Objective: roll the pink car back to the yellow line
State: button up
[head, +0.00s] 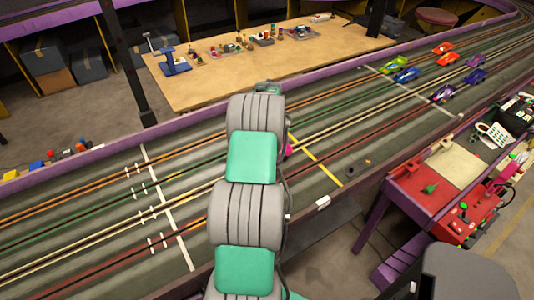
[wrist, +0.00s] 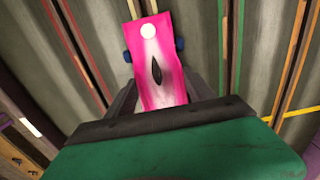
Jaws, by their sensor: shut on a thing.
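The pink car (wrist: 165,38) fills the upper middle of the wrist view, with a white dot, a dark oval and blue wheels. My gripper (wrist: 160,88) is shut on it, one dark finger along each side. In the head view only a small pink bit of the car (head: 288,150) shows past my arm; my arm hides the rest and the gripper. The yellow line (head: 318,160) crosses the track just right of that pink bit. The car appears left of the line, but the exact gap is hidden.
Several other cars (head: 444,94) stand on the track at the upper right. A white line (head: 167,205) crosses the lanes at left. A purple wall (head: 70,163) edges the track. A wooden table (head: 270,65) is behind it, and a red bench (head: 433,185) stands at right.

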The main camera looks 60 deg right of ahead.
aim_at(285, 146)
jog(key=shift+s+d+b, duration=0.15)
jog(key=shift+s+d, duration=0.3)
jog(key=shift+d, duration=0.3)
jog(key=shift+s+d+b, duration=0.15)
jog(key=shift+s+d, duration=0.3)
jog(key=shift+d, duration=0.3)
jog(key=shift+s+d+b, duration=0.2)
jog(key=shift+s+d, duration=0.35)
jog(key=shift+d, duration=0.35)
jog(key=shift+s+d+b, duration=0.15)
jog(key=shift+s+d, duration=0.35)
jog(key=shift+d, duration=0.35)
jog(key=o, duration=1.6)
jog(key=shift+o, duration=0.2)
jog(key=shift+r, duration=0.15)
